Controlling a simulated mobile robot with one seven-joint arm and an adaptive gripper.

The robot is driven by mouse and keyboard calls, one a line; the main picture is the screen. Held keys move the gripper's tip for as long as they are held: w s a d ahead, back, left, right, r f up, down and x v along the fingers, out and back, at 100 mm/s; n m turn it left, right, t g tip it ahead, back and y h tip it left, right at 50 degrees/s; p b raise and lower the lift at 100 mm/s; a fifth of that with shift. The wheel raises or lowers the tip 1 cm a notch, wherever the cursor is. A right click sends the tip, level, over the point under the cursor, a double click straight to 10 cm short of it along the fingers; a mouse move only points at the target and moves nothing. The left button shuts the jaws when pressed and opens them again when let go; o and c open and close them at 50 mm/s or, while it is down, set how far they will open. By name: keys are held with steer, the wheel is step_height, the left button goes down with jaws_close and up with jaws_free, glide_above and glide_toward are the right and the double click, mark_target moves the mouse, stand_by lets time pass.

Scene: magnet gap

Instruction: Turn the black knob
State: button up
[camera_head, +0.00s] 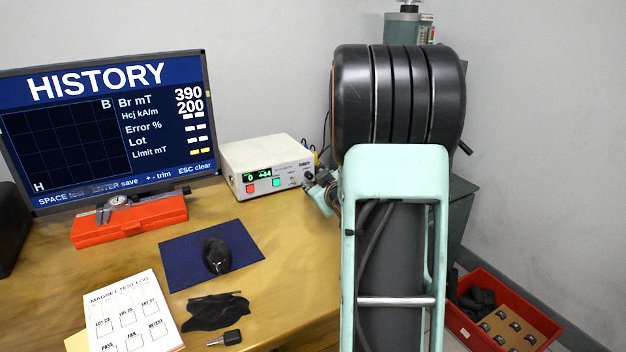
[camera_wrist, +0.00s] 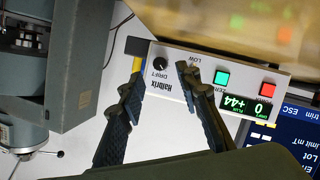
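The small black knob (camera_wrist: 160,63), labelled DRIFT, is on the front panel of a white meter box (camera_wrist: 215,68). In the wrist view the panel appears turned, with a green and a red button and a green display beside the knob. My gripper (camera_wrist: 160,68) is open. Its two dark fingers lie on either side of the knob in the picture, with visible gaps; I cannot tell the depth between them. In the head view the meter box (camera_head: 268,165) stands on the wooden desk, and my gripper (camera_head: 319,186) is at its right front end, partly hidden by my arm.
A monitor (camera_head: 105,125) stands left of the meter. An orange case (camera_head: 130,222) with a caliper, a blue mat (camera_head: 195,255) with a mouse, and a paper log (camera_head: 130,310) lie on the desk. A grey-green machine (camera_wrist: 50,60) is close left of my fingers.

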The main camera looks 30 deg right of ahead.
steer(key=v, duration=0.8)
stand_by(0.4)
